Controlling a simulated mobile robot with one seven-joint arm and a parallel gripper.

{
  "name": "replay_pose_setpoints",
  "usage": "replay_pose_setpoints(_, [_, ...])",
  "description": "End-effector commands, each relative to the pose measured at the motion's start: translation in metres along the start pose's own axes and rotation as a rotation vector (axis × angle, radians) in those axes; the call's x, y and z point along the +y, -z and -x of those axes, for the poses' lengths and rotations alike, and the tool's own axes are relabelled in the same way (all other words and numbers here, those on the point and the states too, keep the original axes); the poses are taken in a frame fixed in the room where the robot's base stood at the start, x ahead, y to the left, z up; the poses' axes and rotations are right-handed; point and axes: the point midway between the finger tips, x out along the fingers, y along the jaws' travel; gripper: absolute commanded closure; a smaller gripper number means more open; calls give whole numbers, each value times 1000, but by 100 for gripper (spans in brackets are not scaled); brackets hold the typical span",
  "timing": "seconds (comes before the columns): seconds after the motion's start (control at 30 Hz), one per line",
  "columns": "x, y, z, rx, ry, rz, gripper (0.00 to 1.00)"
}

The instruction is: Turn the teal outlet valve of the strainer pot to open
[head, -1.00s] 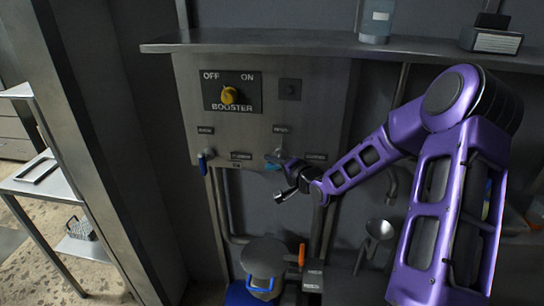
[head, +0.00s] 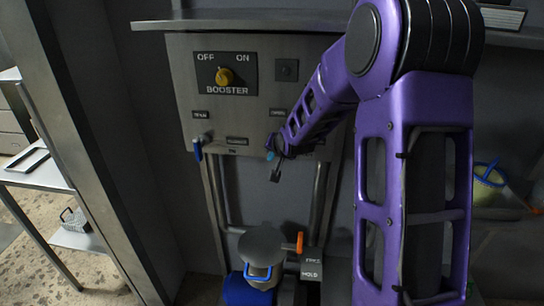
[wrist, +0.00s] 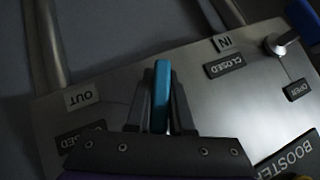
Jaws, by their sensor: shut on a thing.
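The teal outlet valve handle (wrist: 162,85) stands between the two fingers of my gripper (wrist: 162,105) in the wrist view. The fingers are shut on it, one on each side. The OUT label (wrist: 84,97) is to its left on the steel panel, with a CLOSED plate below. In the head view a small teal piece (head: 270,156) shows beside my gripper (head: 279,152) at the panel's lower edge. My arm hides much of the panel's right side there. I cannot tell the handle's exact turn angle.
A blue lever (head: 197,150) sits left on the same panel, below the yellow BOOSTER knob (head: 225,77). A grey lidded pot (head: 263,247) with a blue handle and an orange lever (head: 299,242) stand below. A steel shelf (head: 240,21) juts out above.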

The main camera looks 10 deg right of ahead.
Motion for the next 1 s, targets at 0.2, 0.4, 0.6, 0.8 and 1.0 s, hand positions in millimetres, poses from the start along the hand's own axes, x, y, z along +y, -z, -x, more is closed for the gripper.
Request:
replay_pose_setpoints(0.2, [-1, -2, -1, 1, -64, 74, 100])
replay_pose_setpoints(0.4, [0, -1, 0, 1, -128, 139, 100])
replay_pose_setpoints(0.6, [1, 1, 1, 1, -190, 202, 100])
replay_pose_setpoints(0.8, [4, 2, 2, 1, -247, 255, 100])
replay_pose_setpoints(1.0, [6, 3, 2, 2, -290, 296, 100])
